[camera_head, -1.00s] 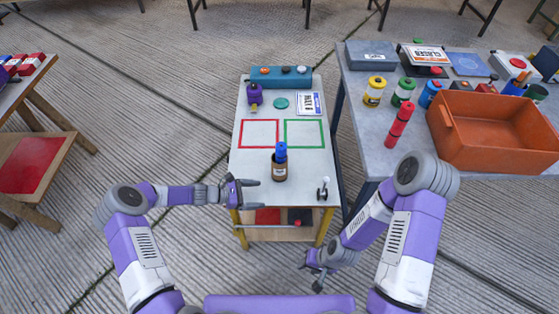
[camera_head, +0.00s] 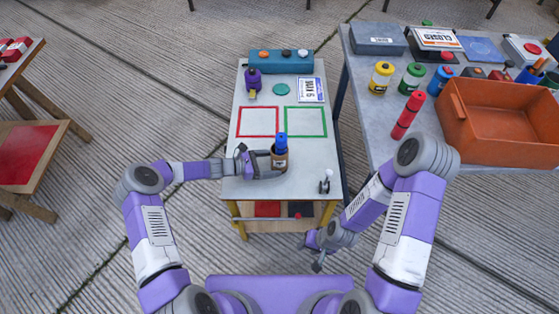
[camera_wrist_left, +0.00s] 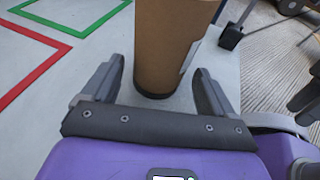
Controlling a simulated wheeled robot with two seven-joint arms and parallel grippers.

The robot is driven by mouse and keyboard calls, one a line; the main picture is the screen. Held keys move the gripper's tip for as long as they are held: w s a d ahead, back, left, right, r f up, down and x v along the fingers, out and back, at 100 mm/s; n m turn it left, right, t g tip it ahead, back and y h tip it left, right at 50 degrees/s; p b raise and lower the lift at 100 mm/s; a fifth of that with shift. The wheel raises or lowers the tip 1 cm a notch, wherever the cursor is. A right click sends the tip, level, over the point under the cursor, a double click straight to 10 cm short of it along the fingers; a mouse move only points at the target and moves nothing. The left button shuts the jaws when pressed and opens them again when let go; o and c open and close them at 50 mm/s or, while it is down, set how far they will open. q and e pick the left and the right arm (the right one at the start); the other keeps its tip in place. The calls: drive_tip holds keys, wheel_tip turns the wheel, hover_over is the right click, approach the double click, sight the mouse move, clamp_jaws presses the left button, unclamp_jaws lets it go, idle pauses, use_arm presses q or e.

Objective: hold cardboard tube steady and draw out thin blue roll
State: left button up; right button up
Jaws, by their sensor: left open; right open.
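The brown cardboard tube (camera_head: 279,161) stands upright on the small white table, and the thin blue roll (camera_head: 281,141) sticks up out of its top. In the left wrist view the tube (camera_wrist_left: 170,45) stands between the open fingers of my left gripper (camera_wrist_left: 158,88); its top and the roll are out of that picture. The fingers look apart from the tube's sides. In the head view my left gripper (camera_head: 262,165) reaches the tube from the left. My right gripper (camera_head: 314,254) hangs open and empty, low beside the table's front right.
The white table (camera_head: 240,187) has a red outline (camera_head: 238,121) and a green outline (camera_head: 326,122) behind the tube. A small lever (camera_head: 325,181) stands at its front right. A grey table (camera_head: 370,140) at right carries an orange bin (camera_head: 500,122) and a red cylinder (camera_head: 407,115).

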use_arm(q)
drive_tip(key=shift+b+x, duration=0.45)
drive_tip(key=shift+x, duration=0.95)
use_arm(e)
drive_tip(key=shift+f, duration=0.7)
use_arm(q)
drive_tip(key=shift+c, duration=0.5)
drive_tip(key=c, duration=0.5)
drive_tip(key=shift+c, duration=0.2)
use_arm(e)
drive_tip(key=shift+o, duration=0.3)
